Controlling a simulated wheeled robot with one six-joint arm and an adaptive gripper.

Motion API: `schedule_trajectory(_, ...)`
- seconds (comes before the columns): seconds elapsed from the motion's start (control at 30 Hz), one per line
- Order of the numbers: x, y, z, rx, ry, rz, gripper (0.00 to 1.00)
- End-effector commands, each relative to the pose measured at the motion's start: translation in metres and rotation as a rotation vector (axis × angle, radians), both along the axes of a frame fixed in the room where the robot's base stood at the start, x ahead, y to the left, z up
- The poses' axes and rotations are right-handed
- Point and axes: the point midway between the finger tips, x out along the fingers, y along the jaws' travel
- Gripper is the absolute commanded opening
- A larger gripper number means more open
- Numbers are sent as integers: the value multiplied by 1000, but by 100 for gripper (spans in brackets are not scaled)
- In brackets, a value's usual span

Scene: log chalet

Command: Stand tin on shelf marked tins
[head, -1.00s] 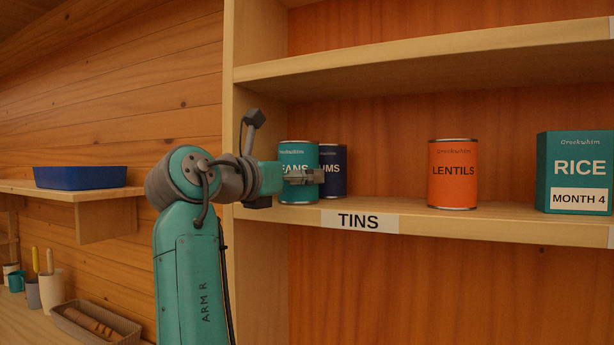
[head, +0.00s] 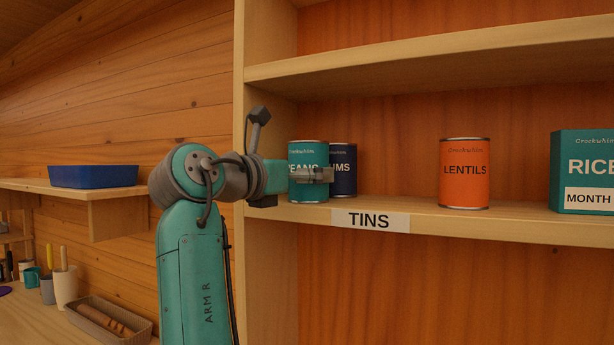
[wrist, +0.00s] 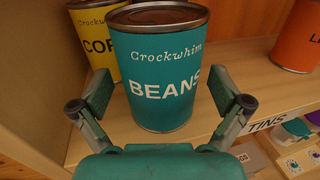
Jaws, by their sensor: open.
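The teal BEANS tin (head: 307,154) stands upright on the shelf board, above and left of the TINS label (head: 369,221). In the wrist view the BEANS tin (wrist: 158,65) fills the middle. My gripper (head: 315,175) is at the front of this tin in the head view. In the wrist view my gripper (wrist: 168,95) is open, with one finger on each side of the tin and visible gaps beside it. The tin's base rests on the board.
A navy tin ending in "UMS" (head: 343,168) stands right of the BEANS tin, partly hidden. A yellow tin (wrist: 98,40) is behind it at left. An orange LENTILS tin (head: 464,173) and RICE box (head: 587,170) stand further right. Free shelf lies between. An upper shelf (head: 420,65) overhangs.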

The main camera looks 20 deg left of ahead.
Motion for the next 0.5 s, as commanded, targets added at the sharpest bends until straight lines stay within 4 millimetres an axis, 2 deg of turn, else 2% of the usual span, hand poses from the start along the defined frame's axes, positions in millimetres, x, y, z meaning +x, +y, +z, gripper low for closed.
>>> schedule_trajectory(0.3,-60,17,0,1,-1,4,100)
schedule_trajectory(0.5,-91,25,-1,0,0,3,100)
